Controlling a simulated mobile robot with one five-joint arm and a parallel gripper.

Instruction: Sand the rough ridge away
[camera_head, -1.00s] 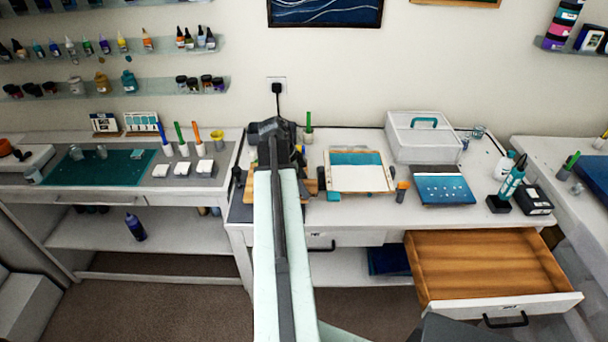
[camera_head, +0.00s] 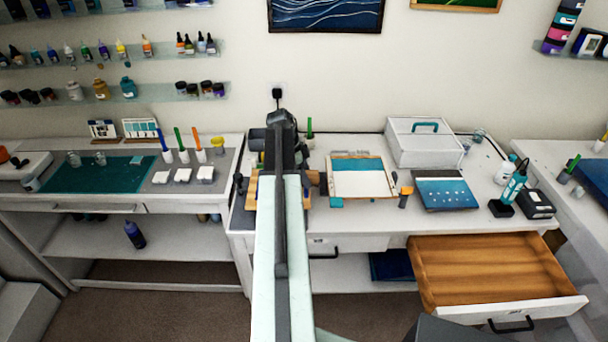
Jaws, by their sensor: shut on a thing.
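My arm reaches over the middle workbench, and its dark end with my gripper (camera_head: 282,150) is over the back left part of that bench. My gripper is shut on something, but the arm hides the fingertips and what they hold. A tan wooden piece (camera_head: 252,190) shows in part on the left of the arm end, and more tan wood shows on its right. The rough ridge cannot be made out; it may be behind the arm.
A framed white and teal panel (camera_head: 360,183) lies right of my arm. A small orange-topped bottle (camera_head: 405,196), a blue panel (camera_head: 446,192) and a white case (camera_head: 424,145) stand farther right. An open wooden drawer (camera_head: 490,270) juts out at the front right. The left bench holds a green mat (camera_head: 110,178).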

